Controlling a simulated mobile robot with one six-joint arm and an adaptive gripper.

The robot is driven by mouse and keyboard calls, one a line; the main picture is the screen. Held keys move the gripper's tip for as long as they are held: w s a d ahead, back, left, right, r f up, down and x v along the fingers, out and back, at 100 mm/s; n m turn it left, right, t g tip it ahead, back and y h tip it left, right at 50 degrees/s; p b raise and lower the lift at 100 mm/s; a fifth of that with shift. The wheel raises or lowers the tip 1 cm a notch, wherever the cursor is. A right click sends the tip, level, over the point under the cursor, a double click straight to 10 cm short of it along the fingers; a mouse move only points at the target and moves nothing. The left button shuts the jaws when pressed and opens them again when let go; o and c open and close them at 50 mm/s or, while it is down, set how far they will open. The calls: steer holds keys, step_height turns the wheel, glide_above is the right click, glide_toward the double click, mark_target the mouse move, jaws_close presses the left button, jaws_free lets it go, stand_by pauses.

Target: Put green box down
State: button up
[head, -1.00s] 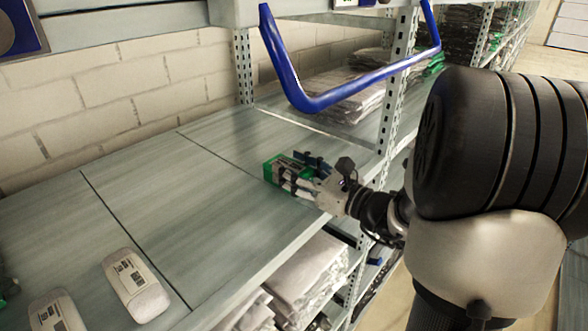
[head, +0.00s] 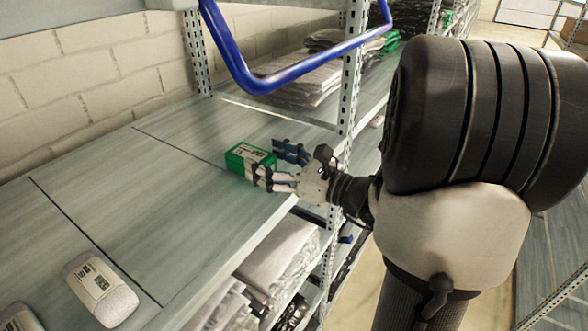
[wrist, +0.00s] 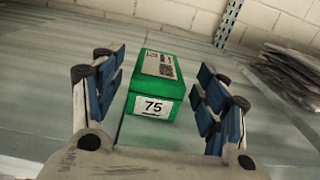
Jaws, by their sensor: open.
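The green box (head: 249,158) rests on the grey shelf board (head: 180,190), near a seam between panels. It also shows in the wrist view (wrist: 156,86), upright, with a white label reading 75 on its near face. My gripper (head: 276,165) is open at the box's right side in the head view. In the wrist view my gripper (wrist: 158,92) has its blue-padded fingers on both sides of the box, with a visible gap on each side. The underside of the box is hidden.
White packages (head: 100,288) with printed labels lie at the shelf's lower left. Stacked grey bags (head: 300,82) lie beyond a perforated upright post (head: 352,70). A blue bar (head: 300,72) hangs above the shelf. More bagged goods (head: 278,255) fill the level below. The shelf's middle is clear.

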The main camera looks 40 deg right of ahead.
steer(key=v, duration=0.8)
steer(key=shift+s, duration=0.3)
steer(key=shift+d, duration=0.1)
